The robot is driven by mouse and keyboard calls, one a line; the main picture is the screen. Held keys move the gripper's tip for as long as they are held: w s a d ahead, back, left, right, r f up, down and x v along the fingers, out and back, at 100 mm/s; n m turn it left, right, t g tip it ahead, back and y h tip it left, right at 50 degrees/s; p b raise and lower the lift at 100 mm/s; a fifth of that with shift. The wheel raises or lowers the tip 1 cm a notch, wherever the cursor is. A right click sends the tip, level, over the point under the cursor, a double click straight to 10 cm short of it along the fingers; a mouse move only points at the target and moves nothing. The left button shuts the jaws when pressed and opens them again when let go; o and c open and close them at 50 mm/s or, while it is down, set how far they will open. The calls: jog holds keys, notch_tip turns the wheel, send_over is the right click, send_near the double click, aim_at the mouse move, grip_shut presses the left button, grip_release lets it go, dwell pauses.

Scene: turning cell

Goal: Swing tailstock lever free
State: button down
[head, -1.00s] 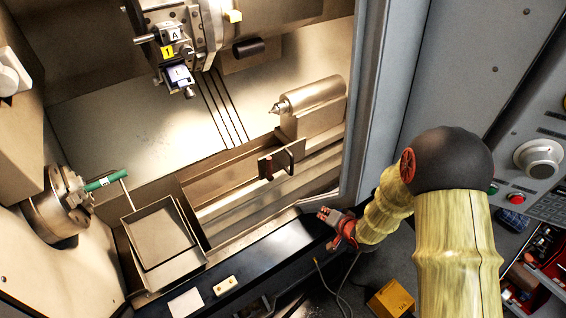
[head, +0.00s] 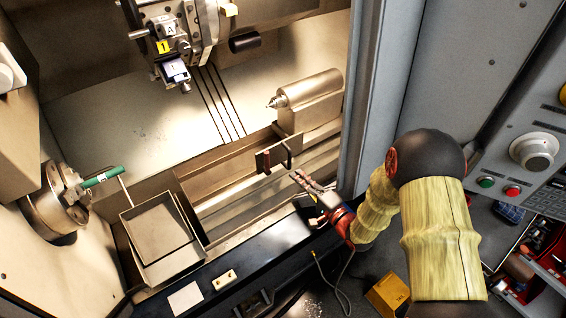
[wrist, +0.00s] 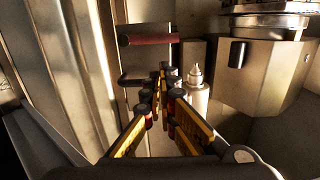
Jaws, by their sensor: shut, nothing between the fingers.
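The tailstock (head: 312,105) is a metal block with a round barrel and pointed centre, at the back right of the machine in the head view. Its pale centre tip (wrist: 195,75) shows in the wrist view. In front of it stands a bracket plate (head: 277,153) with a red-handled lever (head: 266,161) and a dark handle (head: 288,156). In the wrist view, the red-brown handle (wrist: 150,40) lies above the dark handle (wrist: 132,79). My gripper (head: 294,175) is shut and empty, just in front of the bracket at the machine's front edge. Contact cannot be told.
The tool turret (head: 175,40) is at upper left. A yellow box (head: 388,296) lies below.

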aim_at(266, 162)
jog(key=b+x, duration=0.1)
jog(key=x, duration=0.9)
